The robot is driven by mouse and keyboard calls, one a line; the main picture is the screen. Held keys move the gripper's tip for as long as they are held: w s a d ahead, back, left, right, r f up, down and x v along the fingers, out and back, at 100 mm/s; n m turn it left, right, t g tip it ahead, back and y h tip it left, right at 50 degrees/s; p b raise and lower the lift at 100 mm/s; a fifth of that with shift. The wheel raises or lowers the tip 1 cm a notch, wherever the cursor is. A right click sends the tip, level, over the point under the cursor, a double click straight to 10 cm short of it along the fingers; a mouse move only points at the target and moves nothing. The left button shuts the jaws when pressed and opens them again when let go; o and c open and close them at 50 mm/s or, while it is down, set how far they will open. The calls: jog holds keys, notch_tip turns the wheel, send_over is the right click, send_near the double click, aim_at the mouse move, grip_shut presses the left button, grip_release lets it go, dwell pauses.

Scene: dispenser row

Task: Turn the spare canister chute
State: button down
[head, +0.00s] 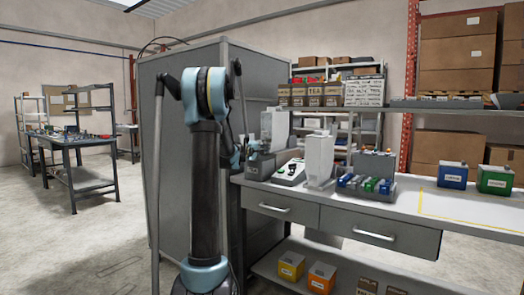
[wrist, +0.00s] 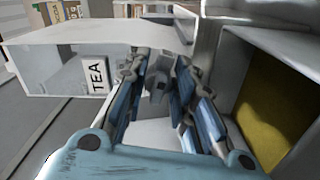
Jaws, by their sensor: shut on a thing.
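In the wrist view, my gripper (wrist: 161,85) has its two blue-padded fingers on either side of a small grey part (wrist: 158,75), which looks like the chute, and is shut on it. How far the chute is turned cannot be told.
In the wrist view, a pale open-fronted housing with a TEA label (wrist: 97,74) is close on the left. A grey-walled box with a yellow inside (wrist: 275,115) is close on the right. A rack of coloured pieces (head: 367,178) stands on the counter (head: 405,198); a tall grey panel (head: 170,130) is at left.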

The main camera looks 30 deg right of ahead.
jog(key=shift+f+m, duration=0.15)
jog(key=shift+m, duration=1.55)
jog(key=c, duration=1.7)
grip_release()
jog(key=shift+w, duration=0.1)
jog(key=v, duration=1.2)
jog(key=shift+f, duration=0.15)
jog(key=shift+a, duration=0.1)
